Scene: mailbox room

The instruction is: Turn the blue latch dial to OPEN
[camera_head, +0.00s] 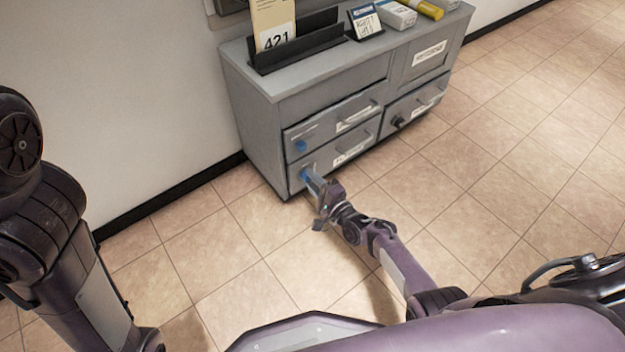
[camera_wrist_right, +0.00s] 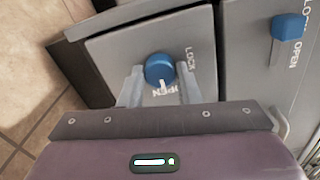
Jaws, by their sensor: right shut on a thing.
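A blue latch dial (camera_wrist_right: 160,68) is on the front of a lower grey drawer, between the two fingers of my right gripper (camera_wrist_right: 160,86) in the right wrist view. LOCK is lettered to the dial's right and OPEN just below it. The dial's white mark points down at the OPEN lettering. In the head view my right gripper (camera_head: 313,186) is at the lower left of the cabinet (camera_head: 262,140), shut on this dial (camera_head: 305,174), which is partly hidden by the fingers. My left arm shows at the left edge, but its gripper is not in view.
A second blue dial (camera_head: 301,146) is on the drawer above; it also shows in the right wrist view (camera_wrist_right: 288,27). A black knob (camera_head: 399,123) is on the right drawer. A black file holder (camera_head: 296,50) stands on the cabinet top. The tiled floor in front is clear.

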